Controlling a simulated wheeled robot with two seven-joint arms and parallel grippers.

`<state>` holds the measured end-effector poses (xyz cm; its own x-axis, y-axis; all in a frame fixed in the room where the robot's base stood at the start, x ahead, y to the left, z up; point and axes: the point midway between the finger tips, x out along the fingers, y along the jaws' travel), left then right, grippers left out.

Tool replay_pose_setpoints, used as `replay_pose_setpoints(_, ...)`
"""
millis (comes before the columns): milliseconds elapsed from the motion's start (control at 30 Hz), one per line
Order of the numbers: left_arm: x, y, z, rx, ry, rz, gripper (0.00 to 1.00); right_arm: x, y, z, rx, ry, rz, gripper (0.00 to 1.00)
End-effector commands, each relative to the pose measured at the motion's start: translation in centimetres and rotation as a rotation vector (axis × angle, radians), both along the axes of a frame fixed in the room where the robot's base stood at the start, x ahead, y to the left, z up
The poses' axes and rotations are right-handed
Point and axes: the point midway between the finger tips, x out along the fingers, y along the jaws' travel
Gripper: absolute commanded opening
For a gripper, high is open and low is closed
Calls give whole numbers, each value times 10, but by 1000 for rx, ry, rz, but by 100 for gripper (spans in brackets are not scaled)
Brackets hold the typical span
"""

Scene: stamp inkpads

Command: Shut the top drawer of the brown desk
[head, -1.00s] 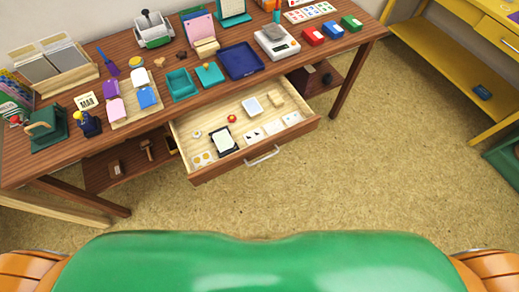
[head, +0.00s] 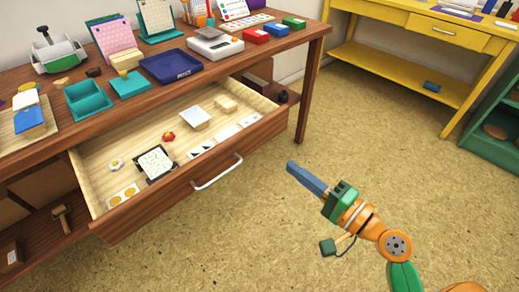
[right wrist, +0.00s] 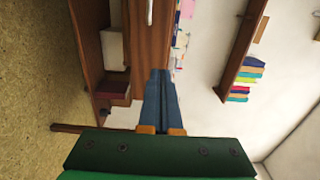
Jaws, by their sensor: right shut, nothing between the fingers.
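The brown desk (head: 50,146) stands at the left of the head view. Its top drawer (head: 150,210) is pulled out, with small items inside and a pale bar handle (head: 217,172) on its front. My right gripper (head: 291,166) is shut and empty in the head view, to the right of the handle and apart from the drawer front. In the right wrist view its blue fingers (right wrist: 158,75) are together, and the drawer front (right wrist: 139,35) with part of its handle (right wrist: 150,12) shows beyond them. My left gripper is out of view.
Stationery, trays and ink pads such as the dark blue tray (head: 171,66) cover the desktop. A lower shelf (head: 50,245) holds a few items. A yellow desk (head: 420,45) and a green shelf (head: 493,118) stand at the right. Open carpet (head: 300,235) lies between.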

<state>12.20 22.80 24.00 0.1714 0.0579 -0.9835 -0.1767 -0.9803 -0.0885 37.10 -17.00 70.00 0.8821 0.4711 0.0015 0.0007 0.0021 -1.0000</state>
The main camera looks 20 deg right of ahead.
Motion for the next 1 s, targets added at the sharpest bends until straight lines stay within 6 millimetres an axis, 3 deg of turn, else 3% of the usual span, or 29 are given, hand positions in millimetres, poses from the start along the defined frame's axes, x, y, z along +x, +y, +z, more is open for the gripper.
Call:
replay_pose_setpoints(100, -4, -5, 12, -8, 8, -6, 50, 24, 12, 7, 3, -4, -1, 0)
replay_pose_setpoints(300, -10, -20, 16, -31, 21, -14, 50, 63, 33, 4, 2, -2, -2, 0)
replay_pose_setpoints(500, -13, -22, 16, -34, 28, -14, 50, 92, 48, 1, 0, 0, -3, 0)
replay_pose_setpoints(700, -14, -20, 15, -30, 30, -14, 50, 104, 55, 0, -2, 1, -2, 0)
replay_pose_setpoints(1000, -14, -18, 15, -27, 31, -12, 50, 104, 55, 0, -2, 1, -3, 0)
